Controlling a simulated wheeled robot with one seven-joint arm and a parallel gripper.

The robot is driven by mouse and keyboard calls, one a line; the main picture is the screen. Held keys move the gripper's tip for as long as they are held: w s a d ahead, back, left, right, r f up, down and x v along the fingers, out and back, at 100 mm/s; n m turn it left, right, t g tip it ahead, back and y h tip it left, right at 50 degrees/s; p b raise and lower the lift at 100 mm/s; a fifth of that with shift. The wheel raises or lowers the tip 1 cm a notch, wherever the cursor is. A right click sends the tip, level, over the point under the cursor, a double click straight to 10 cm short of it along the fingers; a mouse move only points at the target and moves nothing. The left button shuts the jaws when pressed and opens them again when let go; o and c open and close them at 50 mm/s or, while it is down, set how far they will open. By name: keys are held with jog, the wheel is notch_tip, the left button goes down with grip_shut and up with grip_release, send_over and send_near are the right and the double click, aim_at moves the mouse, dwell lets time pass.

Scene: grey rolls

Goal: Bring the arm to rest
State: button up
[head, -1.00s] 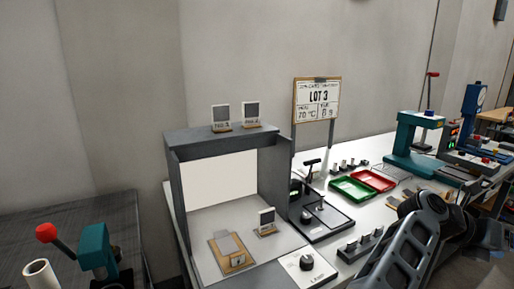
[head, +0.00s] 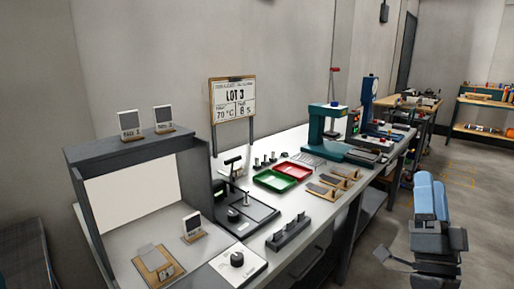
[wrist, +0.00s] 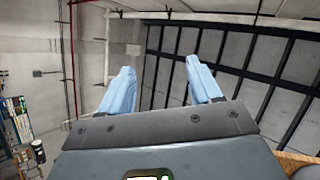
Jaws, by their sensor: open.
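My gripper (head: 431,182) is at the right of the head view, raised over the floor to the right of the long bench. Its light blue fingers point upward. In the wrist view my gripper (wrist: 160,68) has its two blue fingers well apart, with nothing between them. Behind them are the ceiling and wall. Most of my arm is out of the head view.
The white bench (head: 311,207) runs back along the wall, carrying a grey booth (head: 87,165), a red tray (head: 293,170), a green tray (head: 273,181) and a teal press (head: 322,125). Open floor (head: 480,215) lies right of the bench. Shelving (head: 487,103) stands at the far right.

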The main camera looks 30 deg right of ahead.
jog(key=s+a+f+n+y, duration=0.9)
jog(key=a+f+n+y, duration=0.3)
jog(key=a+n+y, duration=0.3)
jog(key=s+a+f+n+g+y, duration=0.1)
jog(key=s+a+f+g, duration=0.1)
jog(key=s+a, duration=0.4)
jog(key=s+a+f+n+g+y, duration=0.1)
jog(key=s+a+f+g+y, duration=0.1)
jog(key=s+a, duration=0.4)
jog(key=s+g, duration=0.1)
jog(key=s, duration=0.1)
jog(key=shift+s+f+n+g, duration=0.35)
jog(key=shift+f+n+g, duration=0.05)
